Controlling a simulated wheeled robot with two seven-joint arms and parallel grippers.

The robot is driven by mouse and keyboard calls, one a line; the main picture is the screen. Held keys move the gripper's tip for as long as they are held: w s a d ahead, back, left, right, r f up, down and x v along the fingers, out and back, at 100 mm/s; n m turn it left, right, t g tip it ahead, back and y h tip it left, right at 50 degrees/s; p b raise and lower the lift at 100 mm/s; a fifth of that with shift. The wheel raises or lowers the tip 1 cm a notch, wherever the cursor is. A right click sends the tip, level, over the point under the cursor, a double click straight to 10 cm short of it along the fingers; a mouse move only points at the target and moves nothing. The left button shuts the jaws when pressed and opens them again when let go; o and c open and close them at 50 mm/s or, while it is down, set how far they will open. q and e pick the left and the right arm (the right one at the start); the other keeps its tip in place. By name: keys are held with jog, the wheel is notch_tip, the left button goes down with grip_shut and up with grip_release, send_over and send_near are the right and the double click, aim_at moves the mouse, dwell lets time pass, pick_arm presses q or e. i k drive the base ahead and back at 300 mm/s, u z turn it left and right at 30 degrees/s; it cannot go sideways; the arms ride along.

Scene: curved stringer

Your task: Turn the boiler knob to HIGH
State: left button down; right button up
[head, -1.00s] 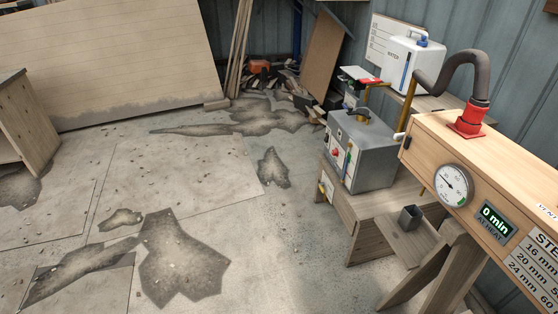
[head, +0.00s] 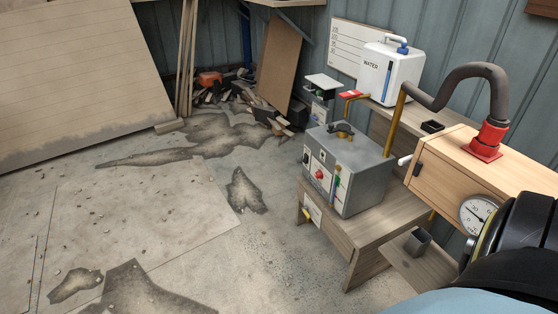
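The boiler (head: 362,165) is a grey metal box on a low wooden stand, right of centre in the head view. Its front panel faces left and carries a red knob (head: 320,174) with small labels around it. The labels are too small to read, so the knob's setting cannot be told. A dark cap with a brass fitting (head: 341,130) sits on top. A black and light blue part of my own body fills the lower right corner. Neither of my grippers shows.
A wooden steam box (head: 445,175) with a dial gauge (head: 478,213) stands at the right, joined to a grey hose (head: 455,84). A white water tank (head: 391,74) is on a shelf behind the boiler. The wooden stand (head: 375,225) juts forward. The concrete floor at left is open.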

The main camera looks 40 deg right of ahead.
aim_at(319, 174)
jog(key=i, duration=2.05)
jog(key=z, duration=0.85)
jog(key=i, duration=1.4)
jog(key=z, duration=1.75)
jog(key=i, duration=0.6)
jog(key=z, duration=0.4)
